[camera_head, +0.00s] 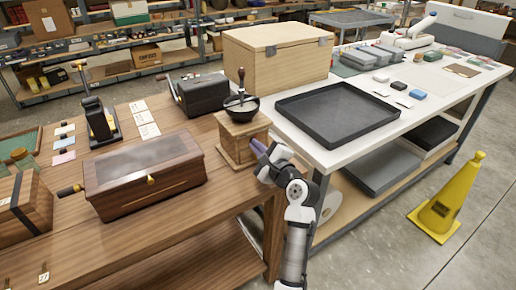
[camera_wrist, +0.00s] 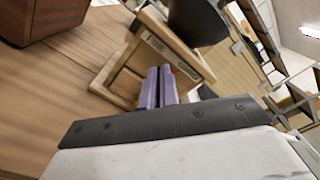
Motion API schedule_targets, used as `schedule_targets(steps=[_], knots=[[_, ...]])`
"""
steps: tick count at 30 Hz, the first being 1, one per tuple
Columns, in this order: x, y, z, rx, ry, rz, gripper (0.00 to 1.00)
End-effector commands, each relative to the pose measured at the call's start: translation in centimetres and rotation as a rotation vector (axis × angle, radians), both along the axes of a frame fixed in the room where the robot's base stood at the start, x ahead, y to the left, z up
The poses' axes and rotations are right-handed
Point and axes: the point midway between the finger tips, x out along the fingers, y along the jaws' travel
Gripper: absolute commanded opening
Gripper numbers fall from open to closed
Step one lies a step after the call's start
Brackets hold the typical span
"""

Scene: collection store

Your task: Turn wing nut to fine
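A wooden hand grinder (camera_head: 239,143) with a dark bowl (camera_head: 243,112) and a crank knob stands at the right end of the brown table. In the wrist view the grinder's wooden body (camera_wrist: 118,78) appears tilted, with a label reading "FINE" (camera_wrist: 156,44) along its top edge. My gripper (camera_head: 258,148) is at the grinder's right side. In the wrist view its two purple fingers (camera_wrist: 159,88) lie close together against or just before the box face. No wing nut can be made out; a small red mark (camera_wrist: 173,70) shows beside the fingertips. Whether anything is between the fingers is hidden.
A wooden box with a brass knob (camera_head: 145,178) and a black crank device (camera_head: 201,94) stand left of the grinder. A white table with a black tray (camera_head: 338,112) and a wooden chest (camera_head: 277,55) is to the right. A yellow stand (camera_head: 448,200) is on the floor.

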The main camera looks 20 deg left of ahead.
Motion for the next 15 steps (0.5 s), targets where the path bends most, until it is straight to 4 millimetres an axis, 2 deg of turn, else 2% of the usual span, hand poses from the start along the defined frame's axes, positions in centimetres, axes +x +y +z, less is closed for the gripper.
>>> schedule_targets(steps=[15], knots=[[-0.2, 0.13, -1.04, -0.293, -0.375, -0.001, 0.0]])
